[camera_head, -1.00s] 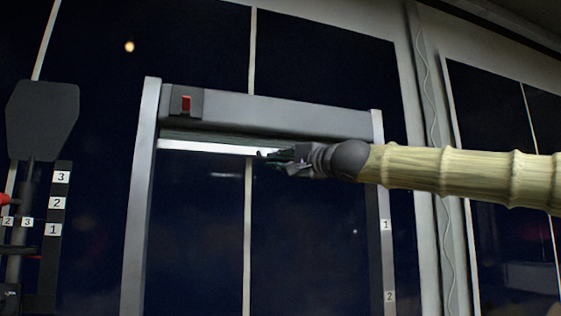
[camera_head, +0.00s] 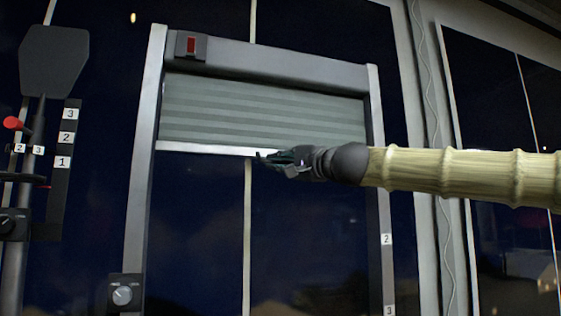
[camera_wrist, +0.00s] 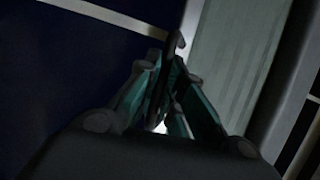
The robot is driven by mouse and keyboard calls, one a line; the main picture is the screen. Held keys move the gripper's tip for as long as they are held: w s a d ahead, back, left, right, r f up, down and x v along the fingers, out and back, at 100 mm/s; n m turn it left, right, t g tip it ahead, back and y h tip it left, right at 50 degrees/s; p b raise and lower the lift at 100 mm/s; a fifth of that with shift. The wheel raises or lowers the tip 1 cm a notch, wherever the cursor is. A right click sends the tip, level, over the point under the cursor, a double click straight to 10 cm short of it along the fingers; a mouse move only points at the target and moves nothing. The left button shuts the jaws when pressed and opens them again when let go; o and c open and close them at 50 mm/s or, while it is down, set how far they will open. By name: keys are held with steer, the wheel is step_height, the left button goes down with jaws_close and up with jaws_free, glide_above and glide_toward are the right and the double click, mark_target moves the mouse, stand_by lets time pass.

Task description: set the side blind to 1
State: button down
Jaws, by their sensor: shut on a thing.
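The side blind (camera_head: 262,110) is a grey-green striped sheet hanging part way down in a grey frame (camera_head: 148,150), below a top housing. Its pale bottom bar (camera_head: 200,149) runs across the frame. My gripper (camera_head: 264,157) is shut on the bottom bar near its middle, with my arm reaching in from the right. The right post shows a 2 label (camera_head: 386,239) and a 3 label (camera_head: 389,311), both below the bar. No 1 label shows on this post; my arm covers the stretch above 2. In the wrist view the blind (camera_wrist: 235,60) lies beside my gripper's fingers (camera_wrist: 172,65).
A small box with a red patch (camera_head: 190,45) sits on the top housing. A knob box (camera_head: 124,293) is at the lower left of the frame. A stand (camera_head: 50,60) with a numbered strip (camera_head: 68,140) is at the far left. Dark window lies below the bar.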

steer(key=shift+f+b, duration=0.9)
steer(key=shift+f, duration=0.6)
steer(key=c, duration=1.5)
jaws_free()
steer(key=shift+s+d, duration=0.1)
steer(key=v, duration=1.2)
